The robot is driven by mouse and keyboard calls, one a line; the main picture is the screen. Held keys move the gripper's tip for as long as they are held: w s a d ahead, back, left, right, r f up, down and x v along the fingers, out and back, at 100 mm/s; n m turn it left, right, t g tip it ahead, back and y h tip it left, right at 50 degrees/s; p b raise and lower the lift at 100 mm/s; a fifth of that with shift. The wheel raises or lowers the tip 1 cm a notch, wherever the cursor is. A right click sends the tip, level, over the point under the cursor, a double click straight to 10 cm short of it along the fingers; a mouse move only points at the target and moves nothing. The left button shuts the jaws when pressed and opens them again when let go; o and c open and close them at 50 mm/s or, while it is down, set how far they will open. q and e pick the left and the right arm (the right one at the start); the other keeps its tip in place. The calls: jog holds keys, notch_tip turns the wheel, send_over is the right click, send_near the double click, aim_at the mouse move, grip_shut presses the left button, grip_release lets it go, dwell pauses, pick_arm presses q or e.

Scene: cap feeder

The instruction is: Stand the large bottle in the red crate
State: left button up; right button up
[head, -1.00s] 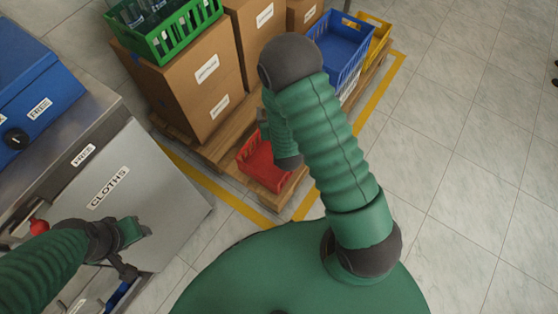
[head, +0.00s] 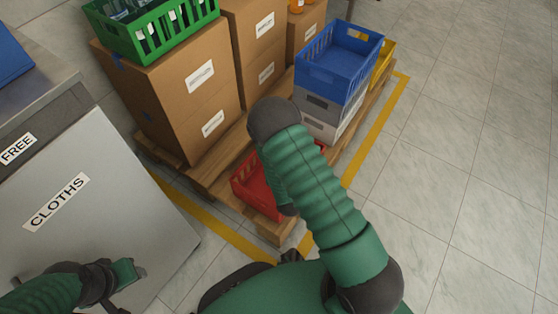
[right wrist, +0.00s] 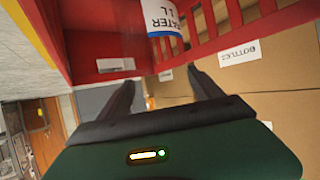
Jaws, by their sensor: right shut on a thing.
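The red crate (head: 247,190) sits low at the pallet's front corner in the head view, partly hidden by my right arm. In the right wrist view its slotted red wall (right wrist: 90,25) fills the top. The large bottle (right wrist: 170,15), with a white and blue water label, shows there against the red wall, its upper part out of frame. How deep the bottle is in the crate I cannot tell. My left gripper (head: 140,272) hangs by the grey cabinet; its jaws are unclear.
Cardboard boxes (head: 165,95) stand on the wooden pallet (head: 205,175) behind the red crate, with a green crate (head: 150,40) of bottles on top. Blue (head: 335,65) and grey crates are stacked to the right. A grey cabinet (head: 95,200) is at left. Floor at right is clear.

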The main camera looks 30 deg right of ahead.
jog(key=shift+d, duration=0.1)
jog(key=o, duration=1.4)
